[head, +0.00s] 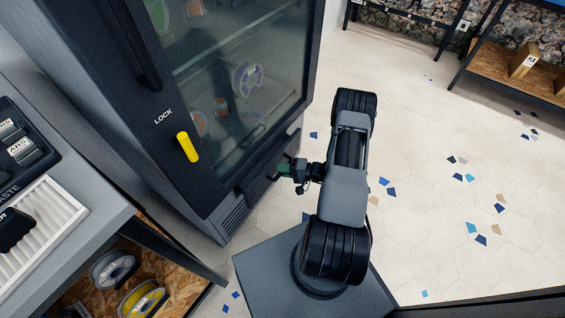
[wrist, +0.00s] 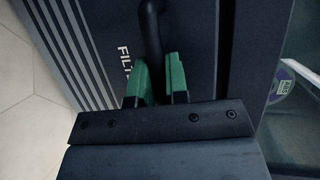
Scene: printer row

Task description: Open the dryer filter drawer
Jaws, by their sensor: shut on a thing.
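The dryer (head: 205,110) is a tall dark cabinet with a glass door. Its filter drawer (wrist: 115,25), with a dark front and partly hidden white lettering, fills much of the wrist view. In the head view, the drawer is low on the cabinet, partly behind my gripper (head: 283,169). The drawer's black bar handle (wrist: 151,30) runs down between the green fingers of my gripper (wrist: 158,85) in the wrist view. The fingers are shut on the handle. I cannot tell from these views whether the drawer front stands out from the cabinet.
A yellow latch (head: 187,147) labelled LOCK is on the dryer's door frame. A grey workbench (head: 85,235) stands at the left, with spools on its lower shelf. Shelving (head: 515,75) stands at the far right. The tiled floor (head: 430,150) on the right is open.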

